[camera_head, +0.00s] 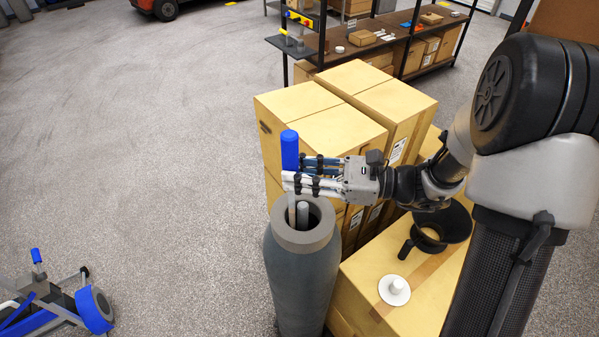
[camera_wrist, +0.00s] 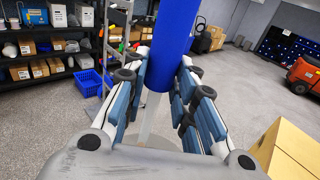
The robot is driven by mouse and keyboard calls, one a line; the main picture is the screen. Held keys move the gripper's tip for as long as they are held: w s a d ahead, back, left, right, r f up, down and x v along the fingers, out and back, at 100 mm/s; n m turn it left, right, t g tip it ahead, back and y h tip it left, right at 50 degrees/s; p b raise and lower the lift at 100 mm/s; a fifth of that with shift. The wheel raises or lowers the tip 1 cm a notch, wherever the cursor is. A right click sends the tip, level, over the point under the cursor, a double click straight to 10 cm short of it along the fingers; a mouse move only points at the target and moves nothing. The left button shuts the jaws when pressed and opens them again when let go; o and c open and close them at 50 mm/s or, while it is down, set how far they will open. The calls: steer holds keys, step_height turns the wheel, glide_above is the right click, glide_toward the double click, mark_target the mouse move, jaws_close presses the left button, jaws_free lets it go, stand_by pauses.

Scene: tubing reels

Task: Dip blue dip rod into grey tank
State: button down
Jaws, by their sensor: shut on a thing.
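The blue dip rod (camera_head: 290,150) stands upright in my gripper (camera_head: 298,178), its thick blue handle rising above the fingers. In the wrist view the blue handle (camera_wrist: 174,40) and a pale thinner shaft show between the fingers of my gripper (camera_wrist: 162,85). My gripper is shut on the rod from the right. The grey tank (camera_head: 299,285) stands upright below, with a thick rim around a round dark mouth. The pale shaft reaches down at the left of the mouth and appears to enter it; its lower end is hidden. A second grey rod-like piece shows in the mouth.
Stacked cardboard boxes (camera_head: 330,137) stand close behind and right of the tank. A black funnel (camera_head: 436,230) and a white disc-shaped piece (camera_head: 394,290) rest on a lower box. A blue-and-grey frame (camera_head: 55,300) stands at lower left. Open floor lies left.

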step_height(320, 180, up, 17)
steer(key=p, duration=1)
steer(key=shift+f, duration=0.2)
stand_by(1.0)
stand_by(0.4)
